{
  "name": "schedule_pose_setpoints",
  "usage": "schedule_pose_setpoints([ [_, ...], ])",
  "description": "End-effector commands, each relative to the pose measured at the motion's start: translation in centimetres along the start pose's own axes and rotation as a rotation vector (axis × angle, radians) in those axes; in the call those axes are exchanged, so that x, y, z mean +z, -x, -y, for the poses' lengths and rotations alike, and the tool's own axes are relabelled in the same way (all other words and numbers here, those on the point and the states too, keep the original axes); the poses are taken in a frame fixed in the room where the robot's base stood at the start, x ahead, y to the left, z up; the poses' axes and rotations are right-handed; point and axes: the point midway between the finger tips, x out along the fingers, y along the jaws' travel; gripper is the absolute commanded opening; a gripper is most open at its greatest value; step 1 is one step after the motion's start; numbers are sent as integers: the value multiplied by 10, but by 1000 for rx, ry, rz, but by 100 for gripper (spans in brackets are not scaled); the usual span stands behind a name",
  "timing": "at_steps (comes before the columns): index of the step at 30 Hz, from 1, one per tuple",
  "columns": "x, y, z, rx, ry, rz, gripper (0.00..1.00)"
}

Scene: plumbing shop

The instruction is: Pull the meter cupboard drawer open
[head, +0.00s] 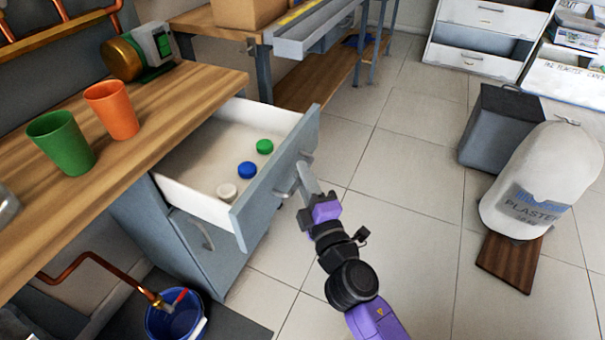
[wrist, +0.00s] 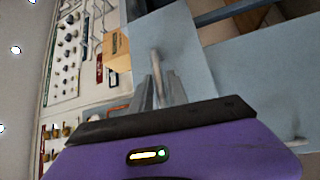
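The meter cupboard drawer (head: 205,165) is pulled well out from under the wooden counter. Its inside is white and its front (head: 280,180) is grey-blue. A green cap (head: 264,146), a blue cap (head: 246,169) and a whitish cap (head: 227,192) lie inside it. My gripper (head: 303,182) is at the handle on the drawer front. In the wrist view the fingers (wrist: 168,90) close in around the bar handle (wrist: 156,48), which runs between them. The fingers hide part of the handle, but they look closed on it.
A green cup (head: 62,142) and an orange cup (head: 112,109) stand on the counter (head: 190,95). A blue bucket (head: 175,318) stands on the floor below. A plaster sack (head: 540,180) and a dark box (head: 502,125) are at right. Tiled floor around my arm is clear.

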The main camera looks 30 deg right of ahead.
Motion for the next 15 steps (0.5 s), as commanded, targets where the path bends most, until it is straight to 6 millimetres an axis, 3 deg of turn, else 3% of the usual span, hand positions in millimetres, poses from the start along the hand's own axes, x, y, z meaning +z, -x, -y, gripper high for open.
schedule_pose_setpoints([
  [9, 1, 51, 4, -3, 1, 0, 20],
  [15, 0, 68, 2, -2, -1, 0, 20],
])
